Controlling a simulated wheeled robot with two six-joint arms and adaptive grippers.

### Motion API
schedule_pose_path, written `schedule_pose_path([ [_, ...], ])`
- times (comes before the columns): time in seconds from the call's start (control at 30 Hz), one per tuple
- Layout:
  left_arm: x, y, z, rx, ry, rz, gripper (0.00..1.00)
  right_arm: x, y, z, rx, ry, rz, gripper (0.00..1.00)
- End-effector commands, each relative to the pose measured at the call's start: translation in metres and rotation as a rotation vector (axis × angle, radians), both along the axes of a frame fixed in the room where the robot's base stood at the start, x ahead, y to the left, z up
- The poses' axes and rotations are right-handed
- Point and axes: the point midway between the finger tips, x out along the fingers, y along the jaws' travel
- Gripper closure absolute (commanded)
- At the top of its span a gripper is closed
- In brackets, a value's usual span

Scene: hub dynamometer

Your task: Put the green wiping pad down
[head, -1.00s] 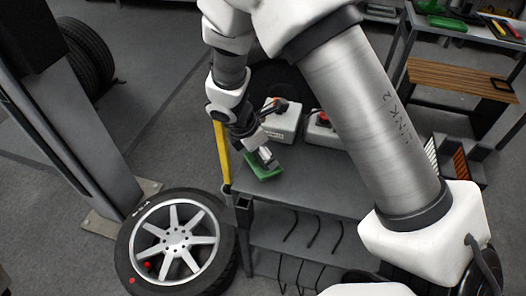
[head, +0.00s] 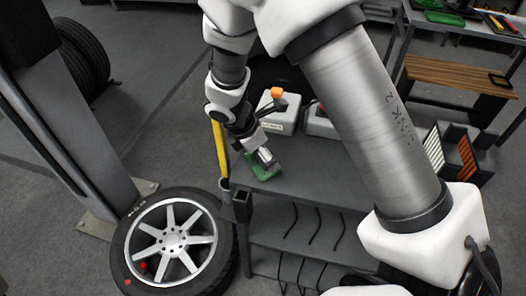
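The green wiping pad (head: 266,172) is at the left end of the grey workbench top (head: 318,188) in the head view. My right gripper (head: 265,158) points down at it, and its fingers appear closed on the pad's upper part. The arm covers part of the view around it. I cannot tell whether the pad's underside touches the bench top or is slightly above it. My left gripper is not in view.
A white box-shaped unit (head: 279,122) stands on the bench behind the pad. A yellow bar (head: 220,148) runs along the bench's left edge. A wheel with a tyre (head: 172,242) is at the lower left. Black cables (head: 315,229) hang below the bench top.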

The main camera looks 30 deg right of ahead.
Motion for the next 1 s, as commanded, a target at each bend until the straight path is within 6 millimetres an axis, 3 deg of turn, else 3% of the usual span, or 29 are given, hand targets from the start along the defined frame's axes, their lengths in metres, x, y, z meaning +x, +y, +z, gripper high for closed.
schedule_pose_path([
  [0.47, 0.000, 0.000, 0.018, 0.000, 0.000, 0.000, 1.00, 0.003, 0.026, 0.069, -0.002, -0.003, 0.000, 0.03],
  [1.0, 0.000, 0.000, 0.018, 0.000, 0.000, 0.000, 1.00, 0.003, 0.029, 0.072, 0.000, 0.000, 0.000, 0.03],
])
